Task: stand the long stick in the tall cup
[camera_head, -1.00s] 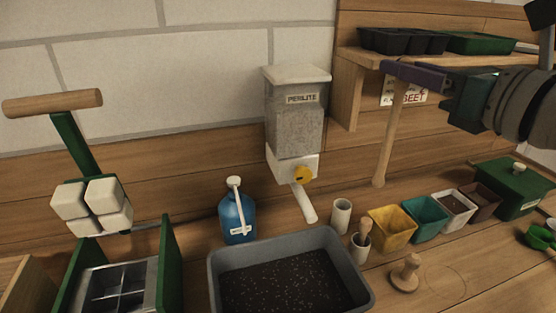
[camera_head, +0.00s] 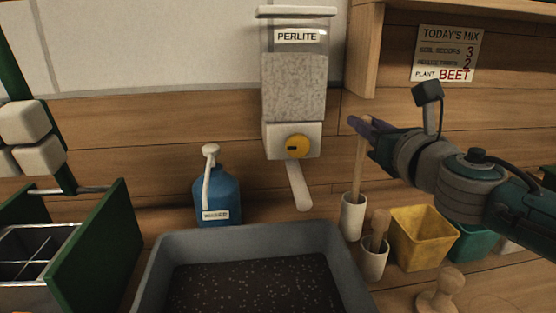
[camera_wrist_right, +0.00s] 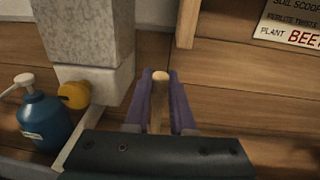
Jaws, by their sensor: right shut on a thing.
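The long wooden stick (camera_head: 360,165) stands nearly upright, its lower end inside the mouth of the tall white cup (camera_head: 352,217). Whether it touches the cup's bottom is hidden. My right gripper (camera_head: 362,125) is shut on the stick near its top; in the right wrist view the stick's end (camera_wrist_right: 160,78) shows between the purple fingers (camera_wrist_right: 160,105). My left gripper is not in view.
A shorter cup (camera_head: 373,262) with a dibber stands just in front of the tall cup. A yellow pot (camera_head: 422,240) is to the right, a soil tray (camera_head: 240,240) to the left. The perlite dispenser (camera_head: 294,90) hangs behind, with a blue bottle (camera_head: 217,195) beside it.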

